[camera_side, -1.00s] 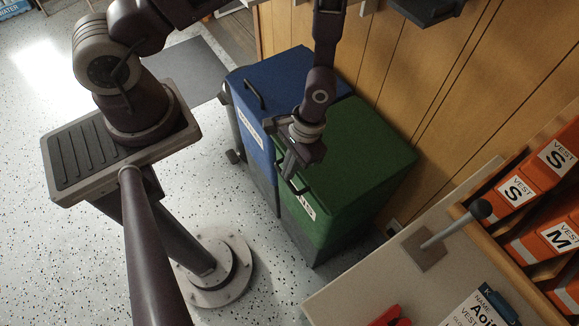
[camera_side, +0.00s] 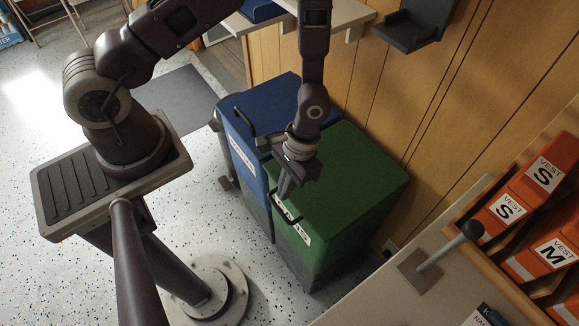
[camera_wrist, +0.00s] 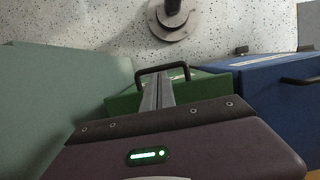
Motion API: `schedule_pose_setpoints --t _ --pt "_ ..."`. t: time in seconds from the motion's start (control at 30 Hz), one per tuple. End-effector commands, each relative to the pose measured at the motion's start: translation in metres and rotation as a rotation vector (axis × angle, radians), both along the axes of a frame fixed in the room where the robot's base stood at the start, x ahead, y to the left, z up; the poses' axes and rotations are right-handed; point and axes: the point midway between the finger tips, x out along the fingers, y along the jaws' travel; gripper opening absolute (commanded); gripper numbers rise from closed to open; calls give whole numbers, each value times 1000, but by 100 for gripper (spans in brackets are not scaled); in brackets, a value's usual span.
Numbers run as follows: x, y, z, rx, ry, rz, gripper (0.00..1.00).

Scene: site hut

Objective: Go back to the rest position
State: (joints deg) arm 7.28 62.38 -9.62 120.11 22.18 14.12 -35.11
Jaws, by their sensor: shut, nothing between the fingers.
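My gripper (camera_side: 286,188) hangs over the front part of the green bin's lid in the side view, close to the lid's black handle (camera_side: 287,208). Its fingers are shut and hold nothing. In the wrist view the shut fingers of my gripper (camera_wrist: 157,92) point toward the green bin (camera_wrist: 125,104) and overlap its black handle (camera_wrist: 163,70). I cannot tell whether the fingertips touch the handle. The green bin (camera_side: 355,190) is closed and stands right of the blue bin (camera_side: 275,98), which is closed too.
A wood-panelled wall (camera_side: 430,100) stands behind the bins. A black wall bracket (camera_side: 410,30) and a pale shelf (camera_side: 345,15) are above. At right are a desk (camera_side: 350,305) with an upright lever (camera_side: 440,255) and orange vest boxes (camera_side: 540,180).

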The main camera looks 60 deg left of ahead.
Motion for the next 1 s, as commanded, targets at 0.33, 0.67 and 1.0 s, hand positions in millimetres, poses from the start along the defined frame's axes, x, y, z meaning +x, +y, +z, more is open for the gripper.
schedule_pose_setpoints --t 0.33,0.67,1.0 --pt "17 -1 80 -1 -2 2 0" --pt "35 38 212 51 -248 -12 0" --pt "-51 73 355 29 -657 8 0"
